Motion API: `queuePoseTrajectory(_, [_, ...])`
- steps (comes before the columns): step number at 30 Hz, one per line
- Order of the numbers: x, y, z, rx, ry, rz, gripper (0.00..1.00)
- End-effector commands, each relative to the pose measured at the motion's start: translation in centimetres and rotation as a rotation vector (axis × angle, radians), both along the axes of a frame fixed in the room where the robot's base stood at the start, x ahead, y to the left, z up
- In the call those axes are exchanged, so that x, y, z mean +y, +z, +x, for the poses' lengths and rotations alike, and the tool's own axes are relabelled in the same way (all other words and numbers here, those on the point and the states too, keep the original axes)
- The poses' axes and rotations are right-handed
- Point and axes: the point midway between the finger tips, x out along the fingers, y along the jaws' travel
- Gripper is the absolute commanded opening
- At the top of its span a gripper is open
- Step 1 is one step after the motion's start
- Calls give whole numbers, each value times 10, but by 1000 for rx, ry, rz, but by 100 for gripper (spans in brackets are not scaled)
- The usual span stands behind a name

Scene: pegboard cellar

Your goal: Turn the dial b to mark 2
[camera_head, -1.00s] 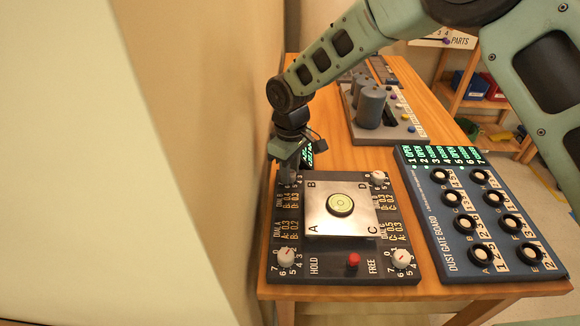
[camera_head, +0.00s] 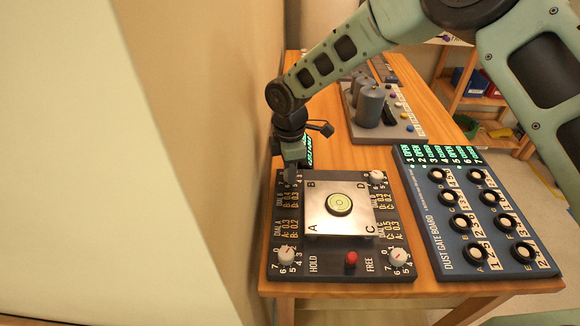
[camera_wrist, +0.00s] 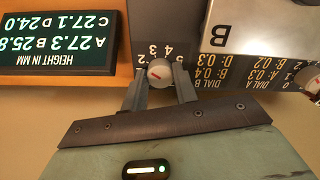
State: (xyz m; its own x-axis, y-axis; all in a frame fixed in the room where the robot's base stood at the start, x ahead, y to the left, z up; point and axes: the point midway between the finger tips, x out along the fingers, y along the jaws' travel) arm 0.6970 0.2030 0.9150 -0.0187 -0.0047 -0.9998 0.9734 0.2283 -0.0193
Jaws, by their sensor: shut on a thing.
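Dial B (camera_wrist: 159,74) is a small white knob with a red line, at the board's corner by plate corner B. In the wrist view the two fingers of my gripper (camera_wrist: 160,88) stand on either side of it, shut on it. Upside-down numerals 2 to 5 show beside the knob; I cannot tell which one the red line marks. In the head view my gripper (camera_head: 292,172) hides dial B at the back left corner of the dark board (camera_head: 340,262). The metal plate (camera_head: 322,224) with a round level (camera_head: 339,203) lies on the board.
Other dials sit at the front left (camera_head: 286,254), front right (camera_head: 397,256) and back right (camera_head: 376,178). A height display (camera_wrist: 60,42) stands behind. The dust gate board (camera_head: 445,235) is on the right; a wall (camera_head: 215,150) is close left.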

Motion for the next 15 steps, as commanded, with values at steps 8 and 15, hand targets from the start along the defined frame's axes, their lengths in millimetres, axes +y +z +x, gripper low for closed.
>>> queuePoseTrajectory(8, [1, 2, 1, -3, 62, 4, 6])
queuePoseTrajectory(15, [1, 2, 1, -3, 69, 4, 6])
